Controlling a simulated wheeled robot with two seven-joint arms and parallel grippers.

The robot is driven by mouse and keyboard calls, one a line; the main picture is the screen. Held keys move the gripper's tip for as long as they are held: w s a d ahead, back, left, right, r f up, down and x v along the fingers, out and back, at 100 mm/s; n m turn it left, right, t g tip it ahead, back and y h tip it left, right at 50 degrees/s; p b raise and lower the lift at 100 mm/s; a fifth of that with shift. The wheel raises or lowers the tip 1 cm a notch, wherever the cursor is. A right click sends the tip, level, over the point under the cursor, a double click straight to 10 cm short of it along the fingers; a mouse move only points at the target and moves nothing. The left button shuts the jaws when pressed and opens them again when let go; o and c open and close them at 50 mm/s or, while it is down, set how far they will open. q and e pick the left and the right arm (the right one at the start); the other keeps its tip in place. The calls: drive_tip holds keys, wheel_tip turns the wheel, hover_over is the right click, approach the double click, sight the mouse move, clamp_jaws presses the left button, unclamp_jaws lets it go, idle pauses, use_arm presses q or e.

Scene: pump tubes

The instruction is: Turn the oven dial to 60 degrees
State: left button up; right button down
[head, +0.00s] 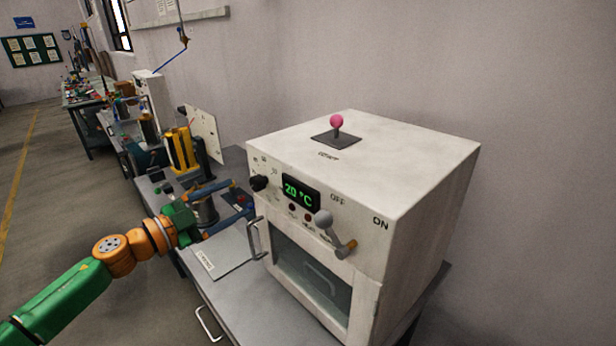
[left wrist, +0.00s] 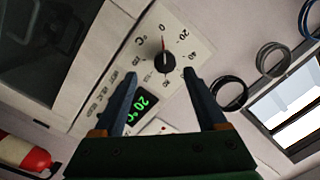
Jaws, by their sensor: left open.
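The white oven (head: 420,190) stands on a grey bench. Its black dial (head: 259,183) is on the front panel, left of the green display (head: 300,193), which reads 20 °C. The left wrist view shows the dial (left wrist: 164,62) with a numbered scale around it; its red pointer is near the 0 mark. My left gripper (head: 238,200) is open, with blue fingers, in front of the panel near the dial. In the wrist view the open fingertips (left wrist: 161,78) lie either side of the dial, apparently without touching it. The right gripper is not in view.
A pink-knobbed joystick (head: 337,124) is on top. Equipment, including a yellow device (head: 181,148), crowds the bench behind my gripper.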

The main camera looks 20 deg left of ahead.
sight(253, 186)
use_arm(q)
drive_tip(key=shift+w+a+r+h+b, duration=0.15)
drive_tip(key=shift+w+h+b, duration=0.25)
drive_tip(key=shift+w+b, duration=0.75)
drive_tip(key=shift+w+d+b, duration=0.45)
drive_tip(key=shift+w+d, duration=0.15)
drive_tip(key=shift+w, duration=0.1)
drive_tip(key=shift+w+r+p, duration=0.55)
drive_tip(key=shift+p, duration=0.65)
drive_tip(key=shift+w+d+f+p, duration=0.1)
drive_tip(key=shift+w+f+p, duration=0.15)
drive_tip(key=shift+w+p, duration=0.1)
drive_tip(key=shift+w+d+f, duration=0.2)
drive_tip(key=shift+d, duration=0.05)
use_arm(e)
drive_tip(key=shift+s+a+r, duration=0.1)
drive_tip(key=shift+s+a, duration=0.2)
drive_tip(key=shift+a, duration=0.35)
use_arm(q)
clamp_jaws()
